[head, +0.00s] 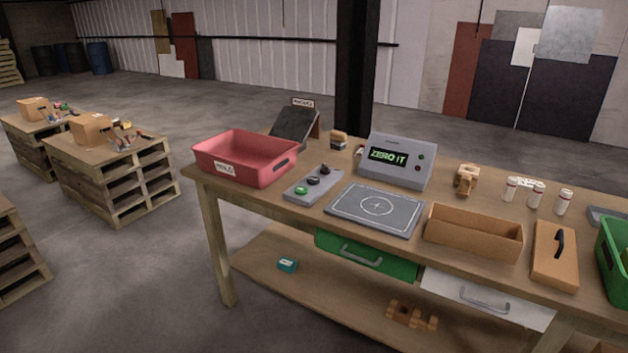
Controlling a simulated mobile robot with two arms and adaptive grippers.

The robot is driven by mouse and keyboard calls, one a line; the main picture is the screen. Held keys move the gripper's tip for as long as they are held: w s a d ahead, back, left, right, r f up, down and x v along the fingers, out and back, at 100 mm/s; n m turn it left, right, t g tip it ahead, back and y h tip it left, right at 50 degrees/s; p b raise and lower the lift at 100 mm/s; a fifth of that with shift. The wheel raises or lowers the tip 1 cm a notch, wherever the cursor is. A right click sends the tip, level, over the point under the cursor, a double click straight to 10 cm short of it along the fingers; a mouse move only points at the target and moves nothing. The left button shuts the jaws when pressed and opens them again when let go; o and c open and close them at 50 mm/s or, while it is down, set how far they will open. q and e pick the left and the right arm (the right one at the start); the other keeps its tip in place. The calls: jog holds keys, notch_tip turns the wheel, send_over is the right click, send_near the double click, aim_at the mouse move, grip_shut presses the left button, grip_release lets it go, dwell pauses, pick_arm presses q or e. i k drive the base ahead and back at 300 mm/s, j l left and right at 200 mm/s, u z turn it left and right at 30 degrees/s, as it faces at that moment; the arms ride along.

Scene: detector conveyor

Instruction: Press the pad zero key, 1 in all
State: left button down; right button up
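A grey key strip (324,180) lies on the workbench, left of centre. It carries a green key (301,190) at the near end, a dark key (313,180) in the middle and another dark key (325,170) at the far end. Their labels are too small to read. A flat grey pad (345,203) with a white circle and border lies right of the strip, with nothing on it. Behind the pad, a grey console (414,176) shows "ZERO IT" in green on its display (388,157). Neither of my grippers is in view.
A red bin (246,173) stands left of the strip. An open cardboard tray (471,242), a lidded box (555,268) and a green bin (613,262) stand to the right. Several white bottles (536,194) stand behind. A green drawer (366,262) is below the pad.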

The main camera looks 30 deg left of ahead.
aim_at(311, 181)
jog(key=i+j+u, duration=0.35)
jog(key=i, duration=0.45)
jog(key=i+u, duration=0.3)
jog(key=i, duration=0.5)
